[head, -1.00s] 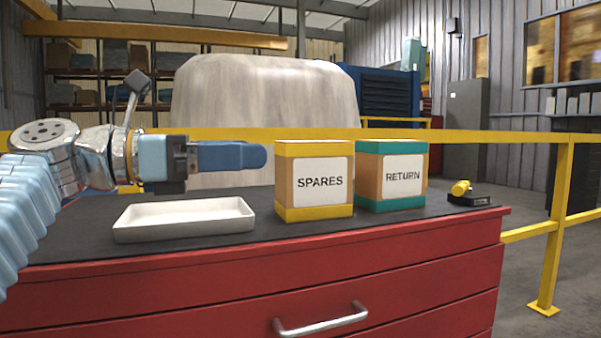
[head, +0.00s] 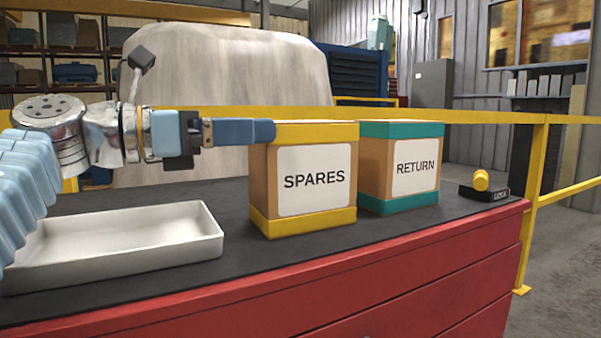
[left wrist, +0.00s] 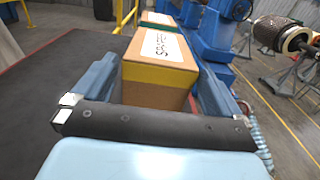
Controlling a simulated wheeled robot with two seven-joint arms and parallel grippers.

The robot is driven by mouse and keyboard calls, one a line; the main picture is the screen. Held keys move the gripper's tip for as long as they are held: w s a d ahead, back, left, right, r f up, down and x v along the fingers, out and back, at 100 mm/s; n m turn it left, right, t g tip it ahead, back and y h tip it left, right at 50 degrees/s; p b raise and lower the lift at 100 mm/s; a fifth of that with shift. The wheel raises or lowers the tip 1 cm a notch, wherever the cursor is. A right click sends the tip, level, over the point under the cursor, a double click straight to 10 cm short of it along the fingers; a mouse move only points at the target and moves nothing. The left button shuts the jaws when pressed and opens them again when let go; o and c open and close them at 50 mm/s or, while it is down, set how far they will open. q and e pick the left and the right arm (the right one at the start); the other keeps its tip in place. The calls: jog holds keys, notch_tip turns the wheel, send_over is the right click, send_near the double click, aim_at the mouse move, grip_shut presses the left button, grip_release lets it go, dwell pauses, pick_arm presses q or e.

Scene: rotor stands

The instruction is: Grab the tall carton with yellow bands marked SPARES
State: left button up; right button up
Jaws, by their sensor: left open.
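The SPARES carton (head: 304,225), brown with yellow bands at top and bottom and a white label, stands upright on the dark bench top. My left gripper (head: 268,131) comes in from the left at the height of the top band, its fingertip overlapping the carton's upper left edge in the head view. In the left wrist view the left gripper (left wrist: 155,78) is open, with its blue fingers on either side of the SPARES carton's near end (left wrist: 155,92). Whether either finger touches the carton I cannot tell. My right gripper is not in view.
The RETURN carton (head: 400,203), with teal bands, stands close to the right of the SPARES carton. A white tray (head: 130,262) lies at the left. A small yellow-and-black device (head: 483,188) sits near the bench's right end. A yellow rail (head: 480,117) runs behind.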

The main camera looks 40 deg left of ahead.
pick_arm(q)
send_over(302, 173)
jog(key=w+a, duration=0.3)
jog(key=a, duration=0.1)
jog(key=shift+s+d, duration=0.25)
jog(key=shift+c, duration=0.2)
jog(key=c, duration=1.7)
